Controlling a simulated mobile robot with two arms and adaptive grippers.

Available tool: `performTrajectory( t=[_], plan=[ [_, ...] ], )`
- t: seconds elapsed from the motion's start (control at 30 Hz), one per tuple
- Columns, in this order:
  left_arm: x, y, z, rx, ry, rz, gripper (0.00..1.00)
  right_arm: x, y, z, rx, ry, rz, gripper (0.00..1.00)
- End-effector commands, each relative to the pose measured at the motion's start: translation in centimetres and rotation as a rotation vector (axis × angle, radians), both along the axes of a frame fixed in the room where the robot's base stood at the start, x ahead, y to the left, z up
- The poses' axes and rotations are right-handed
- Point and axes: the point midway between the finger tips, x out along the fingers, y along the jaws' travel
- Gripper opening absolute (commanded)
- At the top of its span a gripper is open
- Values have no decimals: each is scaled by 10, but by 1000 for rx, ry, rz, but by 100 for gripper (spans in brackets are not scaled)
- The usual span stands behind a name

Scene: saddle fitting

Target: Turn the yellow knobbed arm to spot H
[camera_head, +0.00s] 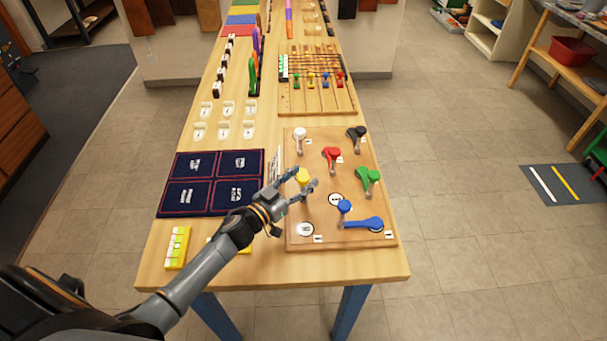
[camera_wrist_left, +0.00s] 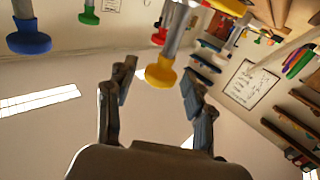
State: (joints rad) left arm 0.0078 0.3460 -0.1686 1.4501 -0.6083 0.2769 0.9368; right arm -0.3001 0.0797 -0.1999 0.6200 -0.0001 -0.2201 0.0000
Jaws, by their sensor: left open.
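The yellow knobbed arm shows its yellow knob (camera_head: 303,175) at the left side of the wooden board (camera_head: 270,235); the rest of the arm is largely hidden by my gripper. My left gripper (camera_head: 304,180) is open at this knob, with fingers apart. In the left wrist view, the yellow knob (camera_wrist_left: 160,72) appears in the gap between the two fingertips (camera_wrist_left: 158,85), with space on both sides. Round white spots lie on the board, one at the lower left (camera_head: 305,229) and one near the middle (camera_head: 335,199). Their letters are too small to read.
Other knobbed arms share the board: white (camera_head: 299,135), black (camera_head: 357,134), red (camera_head: 332,155), green (camera_head: 369,178) and blue (camera_head: 362,223). A dark blue mat (camera_head: 210,181) lies left of the board. Yellow-green blocks (camera_head: 177,248) sit at the table's near left.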

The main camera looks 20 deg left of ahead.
Motion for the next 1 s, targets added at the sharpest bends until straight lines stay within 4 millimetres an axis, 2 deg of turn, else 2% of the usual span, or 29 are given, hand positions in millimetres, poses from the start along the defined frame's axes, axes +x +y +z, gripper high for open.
performTrajectory(
  t=[0.13,0.43,0.7,1.0],
  plan=[
    [9,-4,0,0,0,-1,53,0,0,2,0,0,0,0],
    [11,-5,0,0,0,-1,53,0,0,2,0,0,0,0],
    [10,-4,0,0,0,-1,0,0,0,2,0,0,0,0],
    [10,-4,0,1,0,-11,0,0,0,1,0,0,0,0]
  ],
)
